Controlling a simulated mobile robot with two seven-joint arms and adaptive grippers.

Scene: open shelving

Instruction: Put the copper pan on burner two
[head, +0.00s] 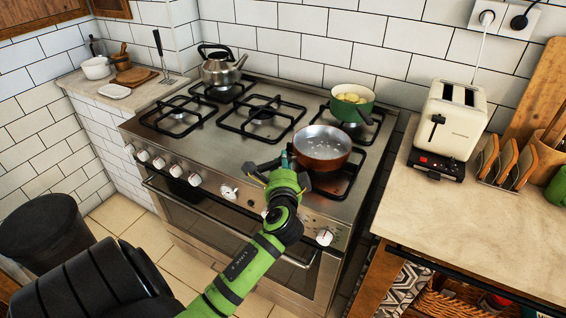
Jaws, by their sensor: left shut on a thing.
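The copper pan (321,150) is at the front right of the stove, over the front right burner (348,185). It looks level; I cannot tell whether it rests on the grate. My left gripper (275,166) is at the pan's left side, shut on what appears to be its handle, which is mostly hidden by the gripper. The other grates, front left (180,117), middle (262,118) and back left, show no copper pan. No readable number marks burner two. My right gripper is not in view.
A green pot (352,103) with pale contents stands behind the copper pan on the back right burner. A steel kettle (220,70) sits at the back left. The middle grate is clear. A toaster (447,125) stands on the right counter (470,215).

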